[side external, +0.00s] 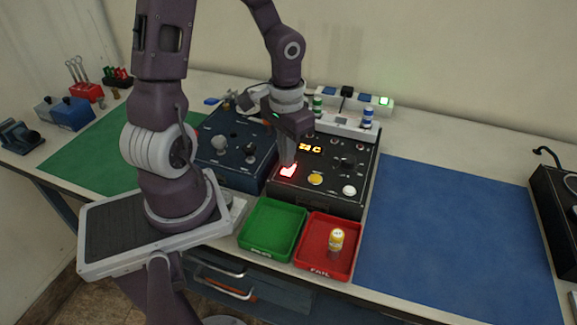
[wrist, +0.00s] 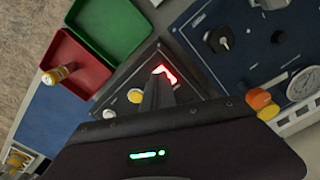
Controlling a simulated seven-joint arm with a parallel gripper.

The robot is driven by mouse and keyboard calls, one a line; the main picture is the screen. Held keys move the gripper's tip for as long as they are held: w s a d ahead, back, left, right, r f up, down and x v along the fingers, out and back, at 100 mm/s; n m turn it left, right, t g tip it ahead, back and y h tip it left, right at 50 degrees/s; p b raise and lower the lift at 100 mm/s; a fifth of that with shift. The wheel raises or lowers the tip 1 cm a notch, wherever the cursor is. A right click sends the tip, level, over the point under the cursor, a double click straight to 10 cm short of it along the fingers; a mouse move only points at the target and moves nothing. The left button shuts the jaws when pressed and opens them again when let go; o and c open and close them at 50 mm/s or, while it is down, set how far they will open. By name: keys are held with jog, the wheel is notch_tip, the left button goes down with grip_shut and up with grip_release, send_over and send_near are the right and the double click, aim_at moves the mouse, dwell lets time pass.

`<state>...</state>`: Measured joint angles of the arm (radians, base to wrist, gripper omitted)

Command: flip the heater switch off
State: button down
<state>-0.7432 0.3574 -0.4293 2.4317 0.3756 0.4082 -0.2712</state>
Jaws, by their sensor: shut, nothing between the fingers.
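A red-lit rocker switch (side external: 287,171), which looks like the heater switch, sits at the front left of a black control box (side external: 325,197). An orange display (side external: 311,148) glows behind it. My gripper (side external: 289,160) is shut and empty, pointing down with its fingertips right at the switch. In the wrist view the shut fingers (wrist: 158,88) partly cover the glowing switch (wrist: 165,72). I cannot tell whether the tips touch it. The switch's light is on.
A yellow button (side external: 315,179) and a white button (side external: 349,190) lie right of the switch. A blue panel box (side external: 232,160) stands left. A green tray (side external: 270,230) and a red tray (side external: 322,262) holding a yellow-capped vial (side external: 336,240) are in front. The blue mat (side external: 455,240) is clear.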

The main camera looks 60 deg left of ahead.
aim_at(287, 171)
jog(key=shift+f, duration=0.85)
dwell(0.9)
jog(key=shift+a+r, duration=0.1)
jog(key=shift+r, duration=3.4)
jog(key=s+d+r+m+t, duration=0.1)
jog(key=s+d+r+t, duration=0.1)
jog(key=s+d+r, duration=0.2)
jog(key=s+d+r+m+t, duration=0.2)
jog(key=s+d+r+t, duration=0.1)
jog(key=r, duration=0.6)
jog(key=s+d, duration=0.1)
jog(key=d, duration=0.1)
jog(key=shift+s+d+t, duration=0.25)
jog(key=shift+d+t, duration=0.05)
jog(key=shift+d, duration=0.1)
